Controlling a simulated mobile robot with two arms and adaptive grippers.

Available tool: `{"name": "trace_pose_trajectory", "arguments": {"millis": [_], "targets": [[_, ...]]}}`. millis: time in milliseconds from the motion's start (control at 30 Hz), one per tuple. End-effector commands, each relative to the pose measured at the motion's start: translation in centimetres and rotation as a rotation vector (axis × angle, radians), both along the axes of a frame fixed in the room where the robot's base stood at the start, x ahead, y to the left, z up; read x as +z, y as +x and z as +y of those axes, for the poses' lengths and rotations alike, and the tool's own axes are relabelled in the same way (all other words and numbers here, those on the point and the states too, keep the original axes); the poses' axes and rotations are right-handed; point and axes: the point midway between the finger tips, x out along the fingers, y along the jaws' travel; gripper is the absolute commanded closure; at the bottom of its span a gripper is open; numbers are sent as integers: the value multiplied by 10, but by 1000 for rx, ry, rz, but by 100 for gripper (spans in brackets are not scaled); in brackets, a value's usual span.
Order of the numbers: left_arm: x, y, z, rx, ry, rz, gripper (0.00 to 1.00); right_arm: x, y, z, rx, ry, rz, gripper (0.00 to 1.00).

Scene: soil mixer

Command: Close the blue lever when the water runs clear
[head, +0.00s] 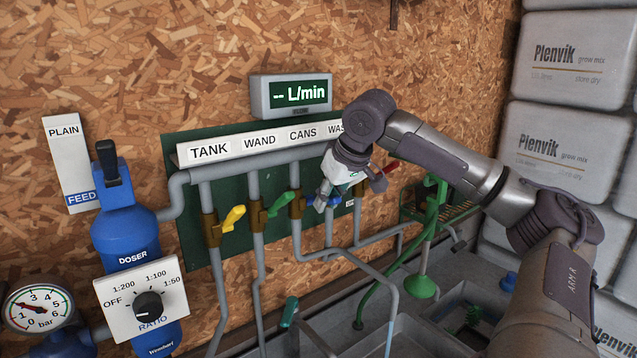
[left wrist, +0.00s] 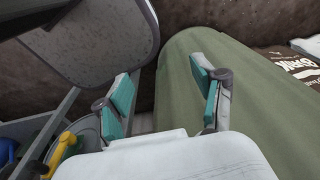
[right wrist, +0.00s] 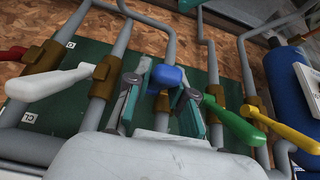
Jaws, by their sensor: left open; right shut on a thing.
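The blue lever (right wrist: 168,77) sits between the fingers of my right gripper (right wrist: 160,103) in the right wrist view, and the gripper is shut on it. In the head view my right gripper (head: 326,194) is at the pipe row and mostly hides the lever. A pale, thin stream (head: 389,335) hangs below a grey pipe end at the lower middle; its clarity is too small to judge. The flow display (head: 300,94) reads "-- L/min". My left gripper (left wrist: 163,90) is open and empty, beside a green rounded surface.
The green lever (right wrist: 230,120) and yellow lever (right wrist: 285,125) are on one side of the blue one, the white lever (right wrist: 45,82) and red lever (right wrist: 12,55) on the other. A blue doser (head: 127,240) stands left. White Plenvik bags (head: 570,60) are stacked right.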

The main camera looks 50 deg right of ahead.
Motion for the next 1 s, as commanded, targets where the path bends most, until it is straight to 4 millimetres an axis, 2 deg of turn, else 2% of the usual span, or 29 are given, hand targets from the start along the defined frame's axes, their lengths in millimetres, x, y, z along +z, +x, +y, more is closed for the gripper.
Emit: {"name": "trace_pose_trajectory", "arguments": {"millis": [33,200,533,1000], "targets": [[19,-4,0,-1,0,5,31,11,0,-2,-6,0,48,100],[32,-14,4,-3,6,20,31,14,6,-3,-6,30,161,100],[37,-13,9,-3,12,20,31,19,13,-4,-3,70,303,100],[38,-7,10,-1,13,11,31,21,14,-4,-1,83,347,100]]}}
